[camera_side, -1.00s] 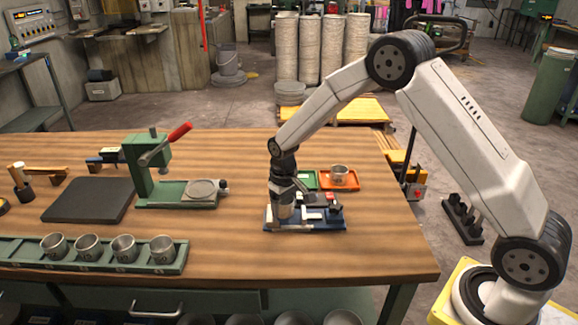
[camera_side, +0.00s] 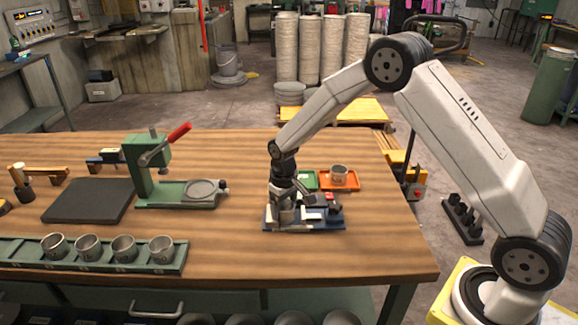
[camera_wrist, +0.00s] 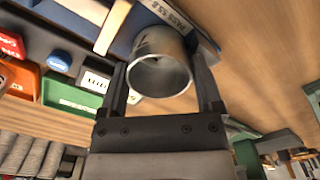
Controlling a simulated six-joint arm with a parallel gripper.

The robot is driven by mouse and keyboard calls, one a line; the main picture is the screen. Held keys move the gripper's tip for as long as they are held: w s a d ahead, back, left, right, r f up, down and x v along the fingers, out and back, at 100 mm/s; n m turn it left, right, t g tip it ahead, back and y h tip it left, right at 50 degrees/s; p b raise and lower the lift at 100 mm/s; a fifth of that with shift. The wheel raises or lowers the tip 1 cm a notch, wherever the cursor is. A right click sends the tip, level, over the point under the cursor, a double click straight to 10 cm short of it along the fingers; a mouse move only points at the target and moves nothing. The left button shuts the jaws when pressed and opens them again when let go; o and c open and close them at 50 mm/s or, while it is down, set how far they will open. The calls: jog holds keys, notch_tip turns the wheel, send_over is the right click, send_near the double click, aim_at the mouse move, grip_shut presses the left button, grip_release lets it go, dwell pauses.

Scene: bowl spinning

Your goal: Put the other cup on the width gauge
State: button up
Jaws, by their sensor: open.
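A grey metal cup (camera_wrist: 160,72) stands on the blue width gauge (camera_side: 330,224), at its left end. In the wrist view it sits between the two fingers of my gripper (camera_wrist: 163,80), beside the gauge's plate marked PASS (camera_wrist: 172,12). My gripper is open around the cup, with a finger on each side; I cannot tell whether either finger touches it. In the side view my gripper (camera_side: 284,206) is low over the gauge and partly hides this cup. A second cup (camera_side: 339,173) sits in the orange tray (camera_side: 340,185) behind the gauge.
The green tray (camera_side: 309,181) beside the orange one appears empty. A green lever press (camera_side: 150,175) and a dark mat (camera_side: 88,200) stand to the left. A green rack (camera_side: 105,262) with several cups lies along the front left. The table right of the gauge is clear.

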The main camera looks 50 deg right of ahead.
jog(key=shift+s+a+f, duration=0.1)
jog(key=shift+a+f, duration=0.1)
jog(key=shift+f, duration=0.1)
jog(key=shift+r, duration=0.55)
notch_tip(320, 180, up, 12)
jog(key=shift+d, duration=0.1)
dwell(0.5)
jog(key=s+a+f+t, duration=0.1)
jog(key=s+f+t, duration=0.1)
jog(key=s, duration=1.9)
jog(key=shift+f+t, duration=0.3)
jog(key=shift+f, duration=0.1)
